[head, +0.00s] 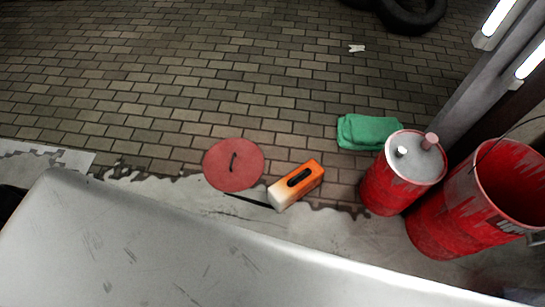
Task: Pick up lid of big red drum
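A round flat red lid (234,175) with a small dark handle in its middle lies on the ground, left of an orange and white box. The big red drum (450,222) stands at the right edge, its top open and its red paint scuffed. A smaller red drum (384,187) with a grey top stands just left of it. Neither of my grippers can be made out in the head view.
An orange and white box (309,182) with a black handle lies close to the lid. A folded green cloth (357,132) lies behind the smaller drum. A grey post (478,88) with lights rises at the right. A black tire (411,27) lies at the back. Brick paving behind the lid is clear.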

